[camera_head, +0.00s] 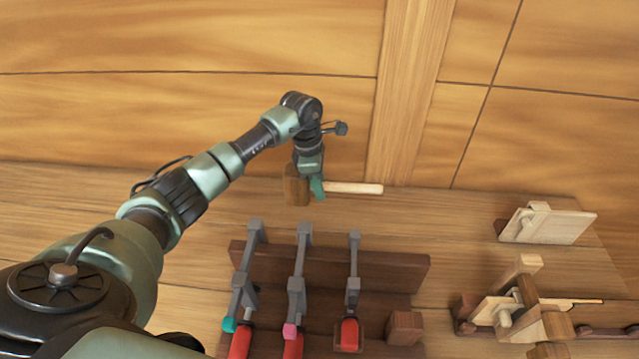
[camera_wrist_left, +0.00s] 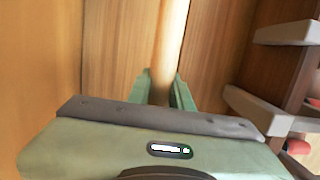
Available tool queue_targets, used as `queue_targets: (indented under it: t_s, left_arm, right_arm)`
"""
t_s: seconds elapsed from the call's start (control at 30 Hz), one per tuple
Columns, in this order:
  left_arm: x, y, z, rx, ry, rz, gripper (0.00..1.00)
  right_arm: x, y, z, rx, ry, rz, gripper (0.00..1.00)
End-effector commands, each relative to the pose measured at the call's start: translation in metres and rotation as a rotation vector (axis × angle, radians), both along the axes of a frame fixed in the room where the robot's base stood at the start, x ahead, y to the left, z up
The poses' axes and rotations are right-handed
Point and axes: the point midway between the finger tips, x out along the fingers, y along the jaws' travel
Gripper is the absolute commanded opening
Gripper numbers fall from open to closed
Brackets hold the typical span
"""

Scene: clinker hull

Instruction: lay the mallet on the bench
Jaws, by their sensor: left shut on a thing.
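The mallet has a brown wooden head (camera_head: 297,187) and a pale handle (camera_head: 355,188) pointing right in the head view. My left gripper (camera_head: 317,188) is shut on the handle close to the head. In the left wrist view the handle (camera_wrist_left: 172,35) runs up from between the green fingers (camera_wrist_left: 162,90); the mallet's head is hidden there. The mallet lies roughly level over the back part of the wooden bench (camera_head: 130,195), near the planked wall. I cannot tell whether it touches the bench top. My right gripper is not in view.
A dark rack (camera_head: 385,270) holds three grey bar clamps (camera_head: 296,285) with red handles, in front of the mallet. A small wooden block (camera_head: 405,327) stands beside it. Pale wooden tools (camera_head: 548,222) lie at the right. The bench between mallet and these tools is clear.

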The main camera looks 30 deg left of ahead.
Motion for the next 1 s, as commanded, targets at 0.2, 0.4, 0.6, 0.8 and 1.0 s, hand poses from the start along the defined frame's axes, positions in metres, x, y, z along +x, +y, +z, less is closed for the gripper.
queue_targets:
  t_s: [0.2,0.4,0.6,0.8,1.0]
  left_arm:
    - [0.000,0.000,-0.025,-0.002,-0.001,0.001,0.00]
    - [0.000,0.000,-0.045,-0.001,-0.002,0.001,0.00]
    - [0.000,0.000,-0.063,-0.001,0.000,0.001,0.00]
    - [0.001,0.000,-0.074,-0.001,-0.002,0.000,0.00]
    - [0.001,0.000,-0.077,-0.001,-0.002,0.000,0.00]
  right_arm:
    - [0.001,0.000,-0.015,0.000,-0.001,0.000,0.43]
    - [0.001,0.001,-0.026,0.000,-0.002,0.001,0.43]
    - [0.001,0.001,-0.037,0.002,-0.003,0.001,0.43]
    - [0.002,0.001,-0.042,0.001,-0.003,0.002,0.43]
    - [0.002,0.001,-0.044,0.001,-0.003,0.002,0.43]
